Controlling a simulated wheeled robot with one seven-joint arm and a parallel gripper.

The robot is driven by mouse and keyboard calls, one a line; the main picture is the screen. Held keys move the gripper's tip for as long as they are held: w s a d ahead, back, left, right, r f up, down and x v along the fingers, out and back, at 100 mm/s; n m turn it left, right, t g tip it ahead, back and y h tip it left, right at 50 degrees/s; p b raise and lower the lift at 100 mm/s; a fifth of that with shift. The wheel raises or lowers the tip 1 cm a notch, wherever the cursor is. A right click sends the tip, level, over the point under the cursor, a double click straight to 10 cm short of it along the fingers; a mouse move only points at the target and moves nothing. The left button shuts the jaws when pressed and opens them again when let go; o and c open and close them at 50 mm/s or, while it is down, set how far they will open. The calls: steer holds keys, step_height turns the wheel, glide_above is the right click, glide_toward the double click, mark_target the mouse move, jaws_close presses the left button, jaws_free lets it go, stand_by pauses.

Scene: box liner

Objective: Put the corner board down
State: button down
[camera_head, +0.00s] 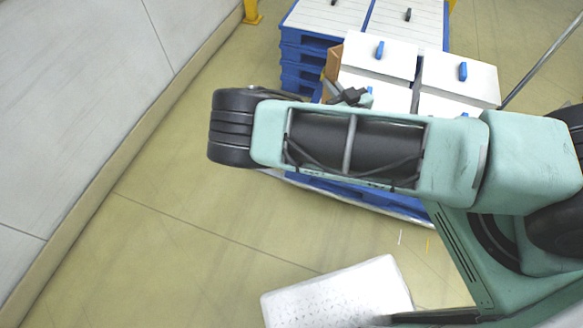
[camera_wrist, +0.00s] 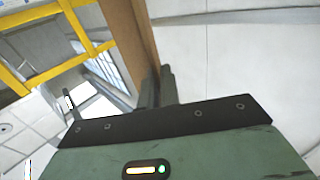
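The brown corner board (camera_head: 332,66) shows in the head view at the left edge of the white boxes, partly hidden by my gripper. In the wrist view the corner board (camera_wrist: 138,38) runs from the top edge down to the fingers. My gripper (camera_wrist: 159,86) has its two dark fingers close together with the board's edge between them. In the head view my gripper (camera_head: 345,94) is small and dark beside the board. Whether the board's lower end touches anything is hidden behind my arm.
White boxes with blue handles (camera_head: 380,54) stand on a blue pallet (camera_head: 370,200). Stacked blue pallets (camera_head: 300,65) stand behind. A white speckled block (camera_head: 340,296) lies in front. A grey wall (camera_head: 70,100) runs along the left, with bare floor (camera_head: 190,225) beside it.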

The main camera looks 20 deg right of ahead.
steer(key=w+a+f+n+g+y+b, duration=0.1)
steer(key=w+a+f+n+y+b, duration=0.2)
steer(key=w+b, duration=0.5)
steer(key=w+a+f+n+g+y+b, duration=0.1)
steer(key=w+a+f+y+b, duration=0.4)
steer(key=b, duration=0.7)
step_height(320, 180, down, 10)
steer(key=s+d+h+b, duration=0.1)
steer(key=h+b, duration=0.1)
steer(key=shift+s+d+f+b, duration=0.15)
steer(key=shift+s+f+b, duration=0.05)
steer(key=shift+s+b, duration=0.2)
steer(key=c, duration=1.6)
jaws_free()
steer(key=shift+f, duration=0.15)
